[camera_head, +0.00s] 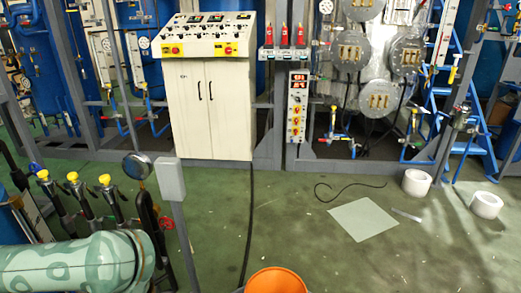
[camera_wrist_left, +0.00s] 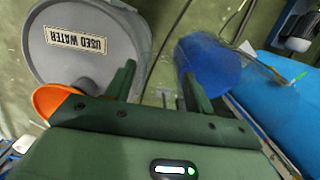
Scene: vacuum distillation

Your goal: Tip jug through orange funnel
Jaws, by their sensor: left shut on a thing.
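The orange funnel (camera_head: 276,281) shows at the bottom edge of the head view, cut off by the frame. In the left wrist view the funnel (camera_wrist_left: 52,100) is at the left, partly hidden by my gripper, beside a grey container (camera_wrist_left: 85,65) labelled "USED WATER". My left gripper (camera_wrist_left: 158,80) is shut on the jug (camera_wrist_left: 210,65), a clear vessel with blue showing in it, right of the fingers. The grip point is only partly visible. The jug is apart from the funnel in this view. Neither gripper shows in the head view.
A cream control cabinet (camera_head: 208,105) stands behind. A pale sheet (camera_head: 362,219) and two white rolls lie on open green floor at right. A blue surface (camera_wrist_left: 290,95) lies right of the jug.

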